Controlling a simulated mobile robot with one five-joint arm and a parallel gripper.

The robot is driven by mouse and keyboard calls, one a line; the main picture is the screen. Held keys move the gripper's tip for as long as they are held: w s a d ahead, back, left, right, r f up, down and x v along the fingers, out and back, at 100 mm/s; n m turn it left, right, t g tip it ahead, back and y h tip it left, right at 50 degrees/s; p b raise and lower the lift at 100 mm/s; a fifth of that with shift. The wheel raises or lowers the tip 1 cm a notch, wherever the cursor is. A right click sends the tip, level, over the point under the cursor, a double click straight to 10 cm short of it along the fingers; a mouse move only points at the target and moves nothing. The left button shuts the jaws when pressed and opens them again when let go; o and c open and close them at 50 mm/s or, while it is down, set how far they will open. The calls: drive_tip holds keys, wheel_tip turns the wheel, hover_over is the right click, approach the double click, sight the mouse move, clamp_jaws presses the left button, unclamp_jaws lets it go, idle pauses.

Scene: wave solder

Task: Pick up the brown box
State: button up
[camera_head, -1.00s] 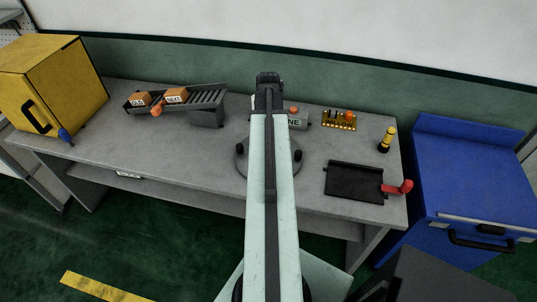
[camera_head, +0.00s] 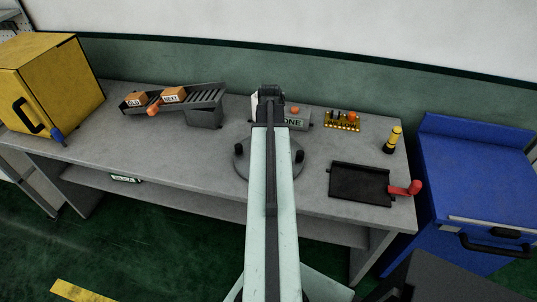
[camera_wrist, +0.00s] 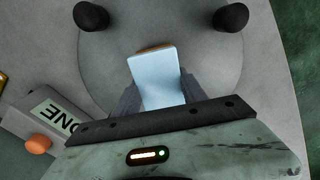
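Two small brown boxes lie on the sloped dark rack (camera_head: 205,101) at the back left of the bench: one (camera_head: 134,100) has a label that may read "OLD", the other brown box (camera_head: 173,95) reads "NEXT". My gripper (camera_head: 270,92) is over the bench behind the round grey plate (camera_head: 242,165), right of the rack and apart from both boxes. In the wrist view, a pale blue-white panel (camera_wrist: 156,78) with a brown edge (camera_wrist: 154,48) lies between my dark fingers. I cannot tell whether they grip it.
The round plate carries two black knobs (camera_wrist: 231,18). A "DONE" sign block (camera_head: 293,123) with an orange button stands right of my gripper. A brass pin block (camera_head: 342,123), yellow-black cylinder (camera_head: 392,139) and black tray with red handle (camera_head: 360,184) are farther right. Yellow cabinet (camera_head: 60,70) left, blue cabinet (camera_head: 475,180) right.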

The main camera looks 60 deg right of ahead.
clamp_jaws()
wheel_tip(320, 180, up, 10)
drive_tip(key=p, duration=1)
drive_tip(key=shift+r, duration=0.15)
